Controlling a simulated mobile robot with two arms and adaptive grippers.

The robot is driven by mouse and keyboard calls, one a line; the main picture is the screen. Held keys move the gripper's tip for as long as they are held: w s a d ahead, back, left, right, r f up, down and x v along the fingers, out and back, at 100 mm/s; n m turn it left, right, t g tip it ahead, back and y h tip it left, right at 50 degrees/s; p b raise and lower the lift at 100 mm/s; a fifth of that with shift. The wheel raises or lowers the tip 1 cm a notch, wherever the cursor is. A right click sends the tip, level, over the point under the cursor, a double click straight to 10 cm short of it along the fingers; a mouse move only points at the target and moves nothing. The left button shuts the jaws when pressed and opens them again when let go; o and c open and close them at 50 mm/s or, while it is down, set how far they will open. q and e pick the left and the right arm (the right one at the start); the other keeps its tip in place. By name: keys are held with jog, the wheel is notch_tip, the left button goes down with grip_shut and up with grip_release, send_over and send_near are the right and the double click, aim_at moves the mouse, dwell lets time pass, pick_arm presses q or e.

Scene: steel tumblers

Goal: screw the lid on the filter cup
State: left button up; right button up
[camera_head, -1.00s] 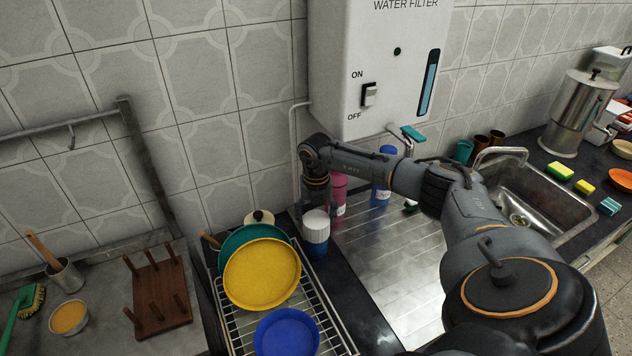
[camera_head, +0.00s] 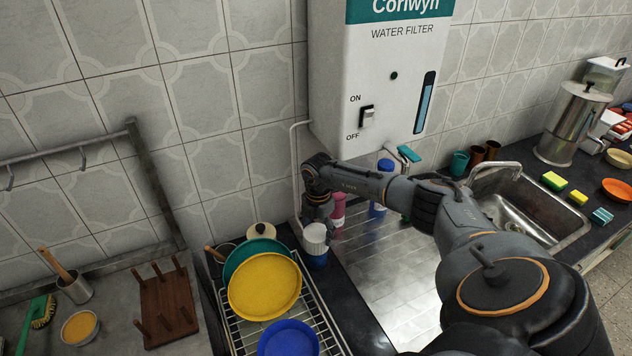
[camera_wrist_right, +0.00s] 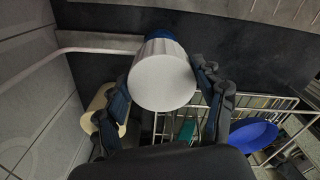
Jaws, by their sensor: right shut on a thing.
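The filter cup (camera_head: 316,261) is blue and stands upright on the dark counter between the dish rack and the drainboard. Its white ribbed lid (camera_head: 315,240) sits on top of it; I cannot tell how tightly it is seated. My right gripper (camera_head: 317,222) comes down from above and is shut on the lid. In the right wrist view the lid (camera_wrist_right: 162,82) is between the two fingers, with a little of the blue cup (camera_wrist_right: 160,33) showing past it. My left gripper is not in view.
A wire dish rack (camera_head: 236,331) with a yellow plate (camera_head: 264,286) and a blue bowl (camera_head: 288,340) is close on the left. A pink bottle (camera_head: 338,212) and a blue bottle (camera_head: 377,208) stand behind my right arm. The water filter (camera_head: 375,90) hangs above.

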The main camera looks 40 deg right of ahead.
jog(key=shift+s+d+f+m, duration=0.1)
jog(key=shift+d+m, duration=0.05)
jog(key=shift+m, duration=0.15)
jog(key=shift+r+m+p, duration=0.2)
jog(key=shift+m+p, duration=0.1)
jog(key=shift+p, duration=0.1)
jog(key=m+p, duration=0.2)
jog(key=shift+s+r+m, duration=0.15)
jog(key=shift+m, duration=0.25)
jog(key=shift+m+p, duration=0.55)
jog(key=shift+m, duration=0.05)
jog(key=shift+f+m, duration=0.3)
jog(key=shift+m, duration=0.2)
jog(key=o, duration=1.9)
jog(key=shift+c, duration=0.2)
